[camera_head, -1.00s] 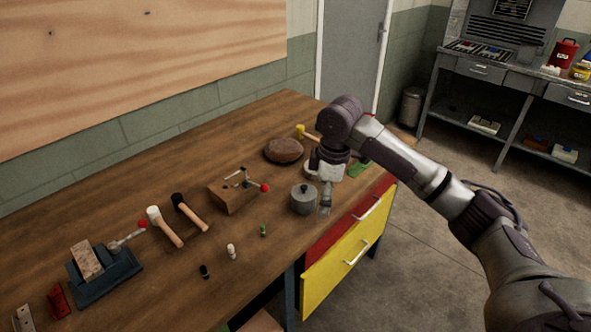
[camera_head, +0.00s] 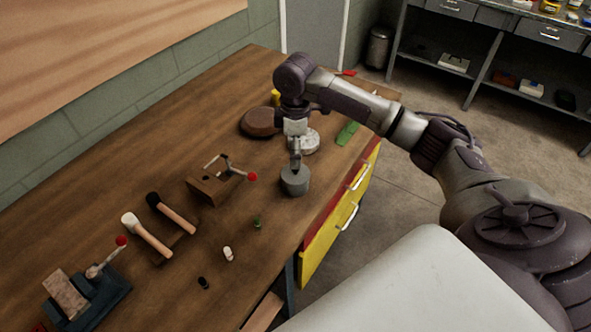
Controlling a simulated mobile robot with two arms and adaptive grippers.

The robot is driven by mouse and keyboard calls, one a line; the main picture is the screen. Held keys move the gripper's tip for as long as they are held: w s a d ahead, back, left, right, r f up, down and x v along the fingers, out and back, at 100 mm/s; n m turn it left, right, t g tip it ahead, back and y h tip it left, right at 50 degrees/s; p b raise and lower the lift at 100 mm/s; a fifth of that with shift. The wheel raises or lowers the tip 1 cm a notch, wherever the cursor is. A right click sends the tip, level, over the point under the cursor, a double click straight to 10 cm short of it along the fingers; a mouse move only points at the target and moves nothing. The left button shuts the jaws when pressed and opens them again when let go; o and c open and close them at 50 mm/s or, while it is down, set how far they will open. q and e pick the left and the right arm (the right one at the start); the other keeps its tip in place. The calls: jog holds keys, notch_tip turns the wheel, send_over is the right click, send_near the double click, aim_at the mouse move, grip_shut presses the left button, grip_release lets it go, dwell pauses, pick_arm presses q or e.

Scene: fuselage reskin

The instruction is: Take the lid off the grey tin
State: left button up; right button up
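The grey tin (camera_head: 296,184) stands upright near the front edge of the wooden bench, right of the middle. Its lid appears to be on top, and my fingers hide the lid's knob. My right gripper (camera_head: 296,166) points straight down over the centre of the lid, with its fingertips at the knob. The fingers look close together, but I cannot tell whether they are shut on the knob. My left gripper is not in view.
Behind the tin are a pale round piece (camera_head: 310,142), a brown rounded object (camera_head: 260,122) and a green cloth-like piece (camera_head: 348,132). A wooden block with a red-knobbed clamp (camera_head: 213,186) stands left. Two mallets (camera_head: 150,235) and small bottles (camera_head: 228,254) lie nearer. Bare bench remains between them.

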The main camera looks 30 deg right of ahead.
aim_at(296, 171)
jog(key=shift+w+f, duration=0.2)
jog(key=shift+f, duration=0.35)
jog(key=shift+w+f, duration=0.15)
jog(key=shift+f, duration=0.4)
jog(key=shift+f+p, duration=0.5)
jog(key=shift+f, duration=0.1)
jog(key=f+p, duration=0.1)
jog(key=f, duration=0.2)
jog(key=shift+s+f, duration=0.2)
jog(key=shift+w+f, duration=0.15)
jog(key=shift+f, duration=0.2)
grip_shut()
